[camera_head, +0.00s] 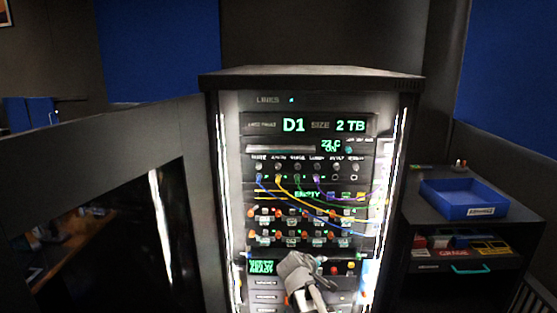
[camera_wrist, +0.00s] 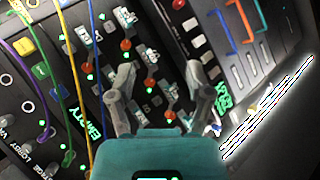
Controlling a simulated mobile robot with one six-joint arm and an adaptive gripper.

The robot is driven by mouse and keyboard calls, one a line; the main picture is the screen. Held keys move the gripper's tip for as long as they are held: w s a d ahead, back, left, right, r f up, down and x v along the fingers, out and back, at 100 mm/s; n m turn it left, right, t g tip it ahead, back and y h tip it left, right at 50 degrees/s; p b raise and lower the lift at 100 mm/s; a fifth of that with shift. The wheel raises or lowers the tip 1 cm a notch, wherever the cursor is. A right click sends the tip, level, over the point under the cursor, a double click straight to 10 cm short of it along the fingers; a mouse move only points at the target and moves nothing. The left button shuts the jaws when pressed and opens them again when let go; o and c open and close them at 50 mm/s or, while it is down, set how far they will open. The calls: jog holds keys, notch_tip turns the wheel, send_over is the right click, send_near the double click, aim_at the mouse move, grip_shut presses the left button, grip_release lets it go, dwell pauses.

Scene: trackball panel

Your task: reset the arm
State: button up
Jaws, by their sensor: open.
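My gripper (camera_head: 300,268) is in front of the lower part of the rack (camera_head: 312,76) in the head view, by a panel with a small green display (camera_head: 261,267). In the wrist view my gripper (camera_wrist: 152,100) has its two fingers spread apart, with nothing between them. Behind the fingers are rows of small switch-like modules with orange-red knobs (camera_wrist: 125,45) and green lights. I cannot tell whether a fingertip touches the panel. Part of the lower panel is hidden behind my gripper.
Blue, yellow, green and purple cables (camera_head: 317,205) loop across the rack front. At right, a cabinet (camera_head: 417,244) carries a blue tray (camera_head: 462,199), with boxes on a shelf below.

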jog(key=s+d+f+m+g+y+p, duration=0.1)
jog(key=s+d+m+g+y+p, duration=0.1)
jog(key=s, duration=0.8)
jog(key=s+d+f+m+g+y+p, duration=0.1)
jog(key=s+m+g+y, duration=0.3)
jog(key=s, duration=0.6)
jog(key=d+m+g+p, duration=0.1)
jog(key=m+g, duration=0.1)
jog(key=shift+d+f+m+g+p, duration=0.15)
jog(key=shift+f+m+g+p, duration=0.15)
jog(key=shift+g+p, duration=0.1)
